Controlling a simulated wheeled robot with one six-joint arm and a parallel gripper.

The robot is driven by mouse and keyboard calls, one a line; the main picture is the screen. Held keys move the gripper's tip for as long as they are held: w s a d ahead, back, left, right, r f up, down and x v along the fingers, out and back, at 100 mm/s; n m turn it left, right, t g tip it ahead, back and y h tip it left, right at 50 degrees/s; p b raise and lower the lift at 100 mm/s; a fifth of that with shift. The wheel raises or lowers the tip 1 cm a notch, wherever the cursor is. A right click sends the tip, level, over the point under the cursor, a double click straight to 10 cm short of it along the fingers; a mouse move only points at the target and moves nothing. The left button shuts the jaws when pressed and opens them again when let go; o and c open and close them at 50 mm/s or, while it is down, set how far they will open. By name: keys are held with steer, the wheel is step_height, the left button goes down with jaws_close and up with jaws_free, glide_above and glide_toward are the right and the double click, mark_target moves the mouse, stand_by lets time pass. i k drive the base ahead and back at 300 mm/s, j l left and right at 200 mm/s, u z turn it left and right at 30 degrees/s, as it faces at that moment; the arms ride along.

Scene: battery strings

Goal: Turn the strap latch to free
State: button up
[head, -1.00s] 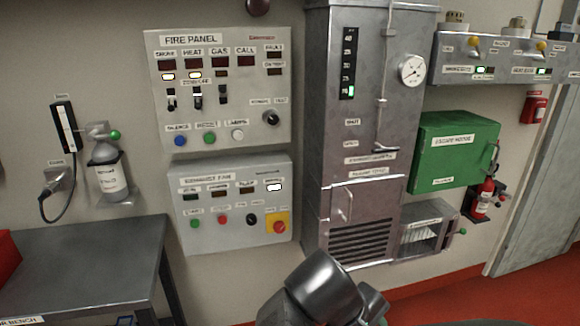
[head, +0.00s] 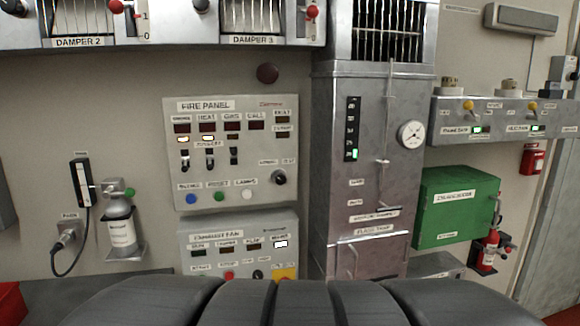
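I cannot pick out the strap latch for certain. A small red extinguisher (head: 488,256) hangs upright in a dark wall bracket at the right, with a small red-tipped part (head: 509,249) beside it; any strap there is too small to read. At the left, a grey cylinder (head: 120,226) with a green knob (head: 129,192) stands upright in a wall holder. Dark ribbed parts of my arm fill the bottom edge. My gripper's fingers do not show, so its place relative to these things is hidden.
The fire panel (head: 229,196) and exhaust fan panel (head: 208,236) are in the middle. A tall metal cabinet (head: 335,200) stands right of them. A green box (head: 450,232) juts out beside the red extinguisher. Damper units (head: 172,35) run along the top left.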

mark_target(508, 250)
steer(key=z, duration=1.5)
